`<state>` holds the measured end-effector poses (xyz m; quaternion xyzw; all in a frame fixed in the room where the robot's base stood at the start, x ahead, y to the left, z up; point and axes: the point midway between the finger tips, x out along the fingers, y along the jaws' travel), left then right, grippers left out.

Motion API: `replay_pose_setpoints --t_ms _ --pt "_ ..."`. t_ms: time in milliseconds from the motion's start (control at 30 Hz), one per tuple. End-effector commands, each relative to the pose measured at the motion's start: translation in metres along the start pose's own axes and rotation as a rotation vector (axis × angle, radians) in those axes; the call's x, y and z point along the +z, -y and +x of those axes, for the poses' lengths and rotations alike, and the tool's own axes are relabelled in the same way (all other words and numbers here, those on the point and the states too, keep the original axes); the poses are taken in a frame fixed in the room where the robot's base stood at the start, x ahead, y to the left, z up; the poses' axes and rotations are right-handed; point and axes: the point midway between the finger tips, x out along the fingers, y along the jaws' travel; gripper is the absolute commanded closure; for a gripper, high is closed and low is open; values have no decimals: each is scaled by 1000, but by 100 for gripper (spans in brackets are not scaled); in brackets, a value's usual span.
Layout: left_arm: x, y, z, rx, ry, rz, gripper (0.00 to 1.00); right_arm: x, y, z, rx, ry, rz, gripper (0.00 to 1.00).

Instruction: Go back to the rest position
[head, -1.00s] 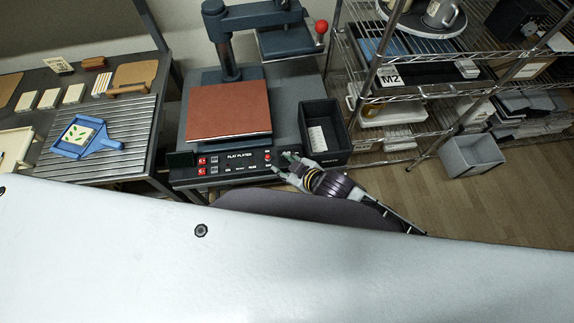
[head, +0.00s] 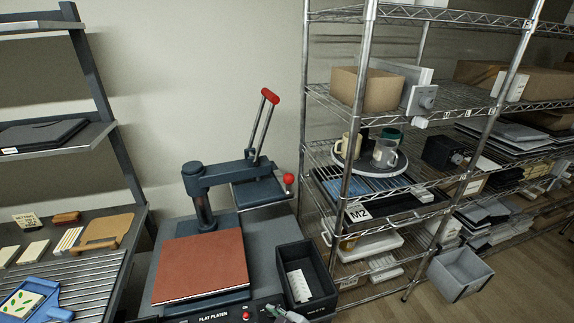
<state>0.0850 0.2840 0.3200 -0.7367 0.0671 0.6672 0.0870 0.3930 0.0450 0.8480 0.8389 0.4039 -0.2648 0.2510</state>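The flat platen press (head: 205,185) stands at the lower middle in the head view, with its red-brown platen (head: 200,265) bare and its head swung to the right. Its red-tipped lever (head: 264,120) is raised. Part of my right gripper (head: 285,314) shows at the bottom edge, by the front control panel and a dark bin. It is cut off by the frame, so its opening cannot be told. My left gripper is out of view. Several mugs (head: 385,153) stand on a round tray (head: 369,166) on the wire shelf.
A dark bin (head: 306,278) with a white item sits right of the press. The wire rack (head: 410,118) fills the right side. A grey bin (head: 460,274) stands on the floor at right. A slatted bench (head: 80,268) with a blue tray (head: 50,313) is at left.

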Motion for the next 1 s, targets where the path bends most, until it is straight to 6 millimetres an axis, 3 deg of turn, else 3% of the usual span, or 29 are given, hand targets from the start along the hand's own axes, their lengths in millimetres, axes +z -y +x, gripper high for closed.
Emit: replay_pose_setpoints --t_ms 200,433,700,1000 --pt "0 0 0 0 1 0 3 -2 -25 -19 58 52 123 61" --pt "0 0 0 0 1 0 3 19 -57 -46 127 145 273 61" --pt "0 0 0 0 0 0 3 69 -86 -86 202 289 459 61" --pt "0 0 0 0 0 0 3 131 -98 -134 262 452 634 61"
